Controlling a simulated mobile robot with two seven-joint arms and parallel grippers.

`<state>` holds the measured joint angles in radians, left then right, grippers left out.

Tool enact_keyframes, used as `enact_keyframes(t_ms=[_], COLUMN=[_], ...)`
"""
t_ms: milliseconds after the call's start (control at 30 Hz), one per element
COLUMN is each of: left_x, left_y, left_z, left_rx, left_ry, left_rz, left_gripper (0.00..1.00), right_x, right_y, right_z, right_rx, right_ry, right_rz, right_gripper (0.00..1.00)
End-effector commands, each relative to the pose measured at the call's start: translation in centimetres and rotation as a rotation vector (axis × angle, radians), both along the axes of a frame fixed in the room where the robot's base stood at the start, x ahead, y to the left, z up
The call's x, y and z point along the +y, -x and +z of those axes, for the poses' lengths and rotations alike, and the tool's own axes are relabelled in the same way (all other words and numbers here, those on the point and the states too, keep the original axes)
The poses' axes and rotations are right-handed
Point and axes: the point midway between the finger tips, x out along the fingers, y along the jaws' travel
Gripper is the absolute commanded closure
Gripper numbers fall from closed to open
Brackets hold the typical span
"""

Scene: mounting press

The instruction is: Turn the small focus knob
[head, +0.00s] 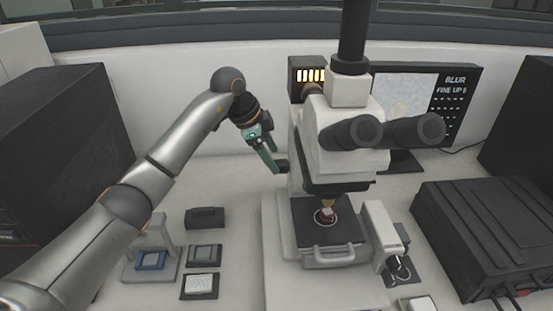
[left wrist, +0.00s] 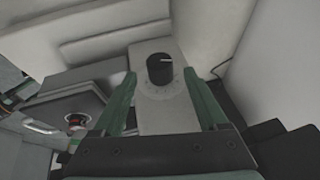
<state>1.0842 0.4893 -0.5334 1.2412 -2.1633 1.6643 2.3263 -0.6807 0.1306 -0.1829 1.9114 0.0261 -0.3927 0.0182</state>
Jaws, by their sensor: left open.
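The white microscope (head: 340,150) stands right of centre in the head view. In the left wrist view a black round knob (left wrist: 160,68) with a white pointer line sits on a pale block with a ring of small marks. My left gripper (head: 279,158) is at the left side of the microscope, its green fingers open. In the left wrist view the two fingers of my left gripper (left wrist: 159,76) stand on either side of the knob; contact cannot be told. A screen (head: 425,105) behind the microscope reads "BLUR" and "FINE UP 5". My right gripper is out of view.
A red sample (head: 325,214) lies on the dark stage (head: 345,232). Small dark trays (head: 205,252) and a stand with a blue piece (head: 150,259) are at the lower left. Black cases stand at the left (head: 65,150) and right (head: 490,230).

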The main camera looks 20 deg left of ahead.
Motion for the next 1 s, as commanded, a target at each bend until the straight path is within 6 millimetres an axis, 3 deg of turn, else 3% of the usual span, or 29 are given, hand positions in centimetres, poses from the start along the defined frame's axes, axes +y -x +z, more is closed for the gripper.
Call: enact_keyframes(t_ms=[200, 567, 1000], left_x=[-0.8, -0.9, -0.9], left_y=[-0.8, -1.0, -1.0], left_z=[-2.4, -3.0, -2.9], left_rx=[0.001, -0.001, -0.001], left_ry=[0.0, -0.001, -0.001], left_rz=[0.0, -0.001, -0.001], left_gripper=[0.24, 0.24, 0.72], right_x=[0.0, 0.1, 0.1], right_y=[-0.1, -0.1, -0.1], right_z=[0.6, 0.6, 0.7], right_rx=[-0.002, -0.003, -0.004], right_ry=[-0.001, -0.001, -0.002], right_rz=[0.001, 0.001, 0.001], right_gripper=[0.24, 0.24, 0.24])
